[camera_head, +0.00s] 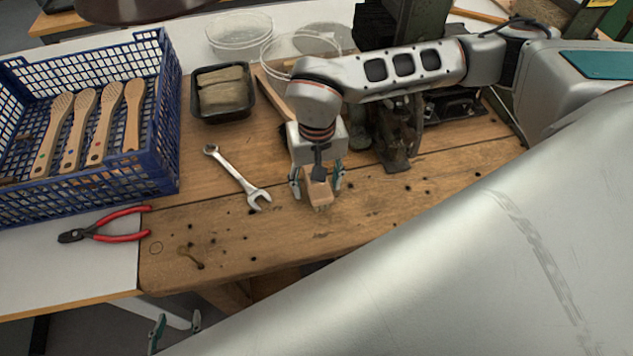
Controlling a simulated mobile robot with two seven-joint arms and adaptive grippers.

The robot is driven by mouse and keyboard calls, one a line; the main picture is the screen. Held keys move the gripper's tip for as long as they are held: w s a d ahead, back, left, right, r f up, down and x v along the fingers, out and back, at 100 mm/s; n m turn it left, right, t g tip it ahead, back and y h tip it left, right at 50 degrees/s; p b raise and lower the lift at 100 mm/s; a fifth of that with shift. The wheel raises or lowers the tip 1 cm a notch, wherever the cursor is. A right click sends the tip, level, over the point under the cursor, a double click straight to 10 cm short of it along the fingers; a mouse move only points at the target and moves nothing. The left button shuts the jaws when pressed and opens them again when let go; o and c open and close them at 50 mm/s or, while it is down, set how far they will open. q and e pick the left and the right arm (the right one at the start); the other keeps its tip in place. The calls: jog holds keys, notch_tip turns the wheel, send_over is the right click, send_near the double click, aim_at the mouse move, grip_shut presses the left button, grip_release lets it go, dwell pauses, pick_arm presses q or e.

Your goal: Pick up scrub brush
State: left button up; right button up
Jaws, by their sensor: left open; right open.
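A small wooden scrub brush (318,191) lies on the wooden bench, with short pale bristles showing at its near end. My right gripper (318,180) is over it, pointing down, with one finger on each side of the block. Its jaws are open, and I cannot tell whether the fingers touch the wood. The gripper hides the far part of the brush. My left gripper (175,330) is low at the bottom left, in front of the bench edge. It is open and empty, and mostly hidden behind my own arm.
A blue crate (171,120) with several wooden brush handles stands at the left. A black tray (223,117) and a dark metal machine (397,140) stand behind. The bench front is mostly clear.

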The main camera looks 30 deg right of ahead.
jog(key=shift+f, duration=0.1)
jog(key=c, duration=1.3)
jog(key=shift+o, duration=0.2)
